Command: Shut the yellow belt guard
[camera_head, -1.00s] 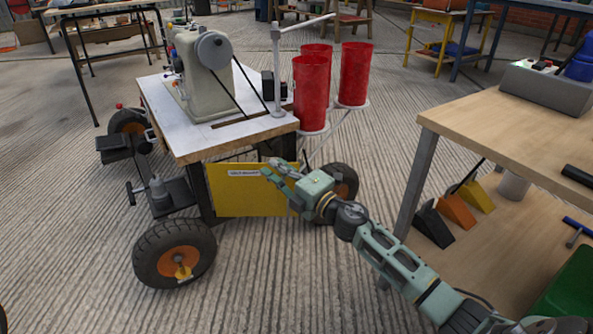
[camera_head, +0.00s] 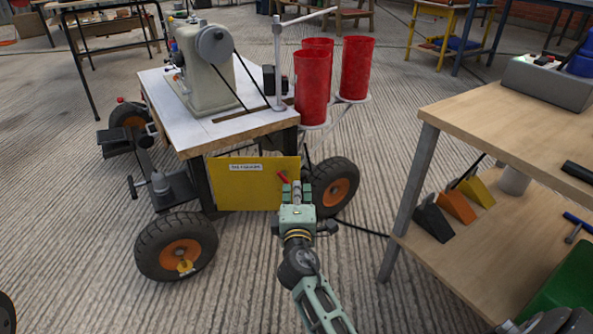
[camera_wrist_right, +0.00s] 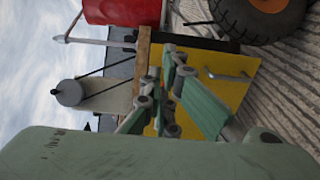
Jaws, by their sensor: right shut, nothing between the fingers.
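The yellow belt guard (camera_head: 235,192) is a flat yellow panel with a white label, below the front edge of the sewing machine cart's top. A small red part (camera_head: 283,178) shows near its right end. My right gripper (camera_head: 297,186) is shut and empty, in front of the panel's right end; I cannot tell whether it touches. In the right wrist view the guard (camera_wrist_right: 240,95) lies behind my gripper's fingers (camera_wrist_right: 176,62), with a light bar-like part (camera_wrist_right: 228,75) on its face. My left gripper is not in view.
The cart carries a sewing machine (camera_head: 204,68) and red cylinders (camera_head: 312,88). Its front wheels (camera_head: 176,247) and (camera_head: 333,187) flank the guard. A wooden workbench (camera_head: 510,135) with a lower shelf stands at right. Ridged floor between cart and bench is mostly clear.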

